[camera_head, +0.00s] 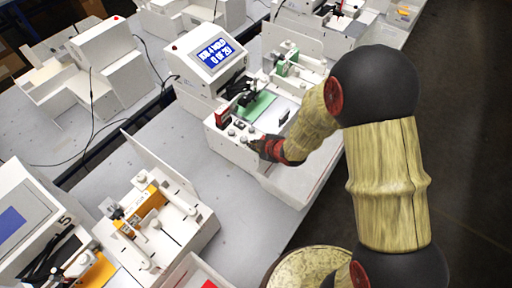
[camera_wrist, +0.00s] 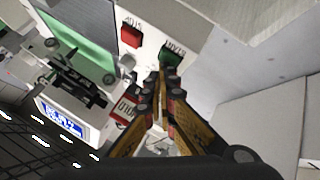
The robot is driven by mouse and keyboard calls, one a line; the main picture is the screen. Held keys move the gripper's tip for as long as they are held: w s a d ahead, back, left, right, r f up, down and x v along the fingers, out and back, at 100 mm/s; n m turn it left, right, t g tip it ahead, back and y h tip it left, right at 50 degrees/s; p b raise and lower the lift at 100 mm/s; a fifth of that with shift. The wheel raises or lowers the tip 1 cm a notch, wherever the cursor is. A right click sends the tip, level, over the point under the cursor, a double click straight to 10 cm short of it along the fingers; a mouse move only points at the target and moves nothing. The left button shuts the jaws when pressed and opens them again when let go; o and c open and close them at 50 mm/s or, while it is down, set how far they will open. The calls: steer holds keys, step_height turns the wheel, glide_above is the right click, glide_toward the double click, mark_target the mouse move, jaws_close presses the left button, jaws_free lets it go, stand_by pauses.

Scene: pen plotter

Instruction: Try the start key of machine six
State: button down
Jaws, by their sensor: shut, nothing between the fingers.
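A white plotter with a lit blue screen (camera_head: 214,54) stands in the middle of the head view; the screen seems to read "JOB 4 HOLD, 0 OF 20". I see no number on it. In the wrist view its green key (camera_wrist: 171,56) sits by a label that seems to read START, seen upside down. A red key (camera_wrist: 131,36) labelled STOP is to its left. My gripper (camera_head: 258,146) is at the plotter's front panel. In the wrist view my gripper (camera_wrist: 161,84) is shut and empty, its tips just below the green key; whether they touch cannot be told.
A red tag (camera_wrist: 124,108) lettered HOLD is left of the fingers. A green sheet (camera_head: 258,106) lies on the plotter bed. Another machine, marked 5 (camera_head: 66,220), stands at lower left. Cables (camera_head: 88,150) cross the grey bench. Dark floor is clear at right.

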steer(key=shift+r, duration=0.1)
stand_by(0.3)
steer(key=shift+r+p, duration=0.6)
steer(key=shift+r, duration=0.1)
steer(key=shift+r+p, duration=1.9)
steer(key=shift+r, duration=0.65)
